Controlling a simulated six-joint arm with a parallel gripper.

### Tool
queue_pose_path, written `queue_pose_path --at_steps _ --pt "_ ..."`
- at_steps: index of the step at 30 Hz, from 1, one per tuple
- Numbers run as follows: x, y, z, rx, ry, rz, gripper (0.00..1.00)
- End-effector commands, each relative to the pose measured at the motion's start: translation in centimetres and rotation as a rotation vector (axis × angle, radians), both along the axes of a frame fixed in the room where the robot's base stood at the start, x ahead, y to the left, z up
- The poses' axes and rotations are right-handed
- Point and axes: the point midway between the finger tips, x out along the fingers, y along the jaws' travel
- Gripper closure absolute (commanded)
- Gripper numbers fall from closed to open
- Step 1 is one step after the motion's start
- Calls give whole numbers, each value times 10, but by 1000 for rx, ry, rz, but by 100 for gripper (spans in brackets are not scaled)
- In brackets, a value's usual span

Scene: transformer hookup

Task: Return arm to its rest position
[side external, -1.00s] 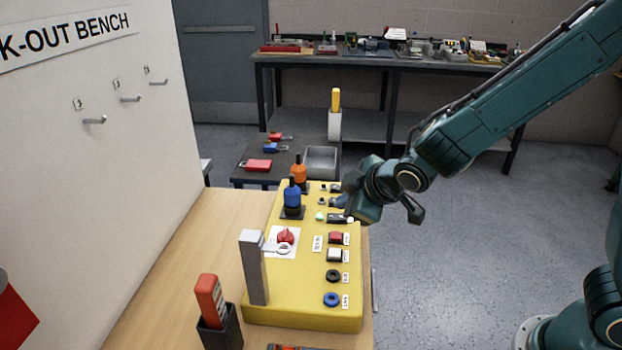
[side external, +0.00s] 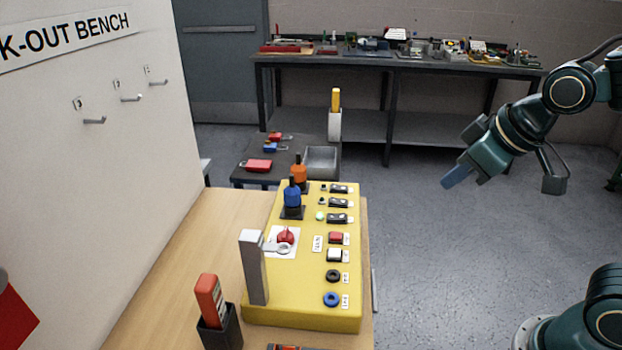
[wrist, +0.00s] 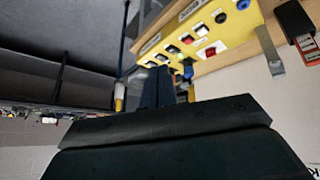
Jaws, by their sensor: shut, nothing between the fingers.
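My gripper (side external: 455,178) is in the air to the right of the yellow panel, well clear of it, over bare floor in the side view. Its fingers are together with nothing between them; they also show in the wrist view (wrist: 157,88). The yellow control panel (side external: 300,312) lies on the wooden bench, and it shows upside down in the wrist view (wrist: 235,33). It carries a blue plug (side external: 292,194), an orange plug (side external: 299,172), a red knob (side external: 285,236), several black switches, and red and white buttons.
A grey post (side external: 254,268) rises from the panel's near left. A red handheld meter (side external: 208,298) stands in a dark holder. Red and blue padlocks (side external: 258,165) and a grey bin (side external: 321,160) are on a low table behind. The floor right of the bench is open.

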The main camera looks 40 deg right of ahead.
Motion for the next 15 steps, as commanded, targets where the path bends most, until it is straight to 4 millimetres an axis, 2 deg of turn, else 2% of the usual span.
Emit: queue_pose_path --at_steps 3,9,15 --pt "-27 -5 8 34 16 -43 100" --pt "-67 -8 13 75 49 -98 100" --pt "-87 -8 14 93 69 -124 100"
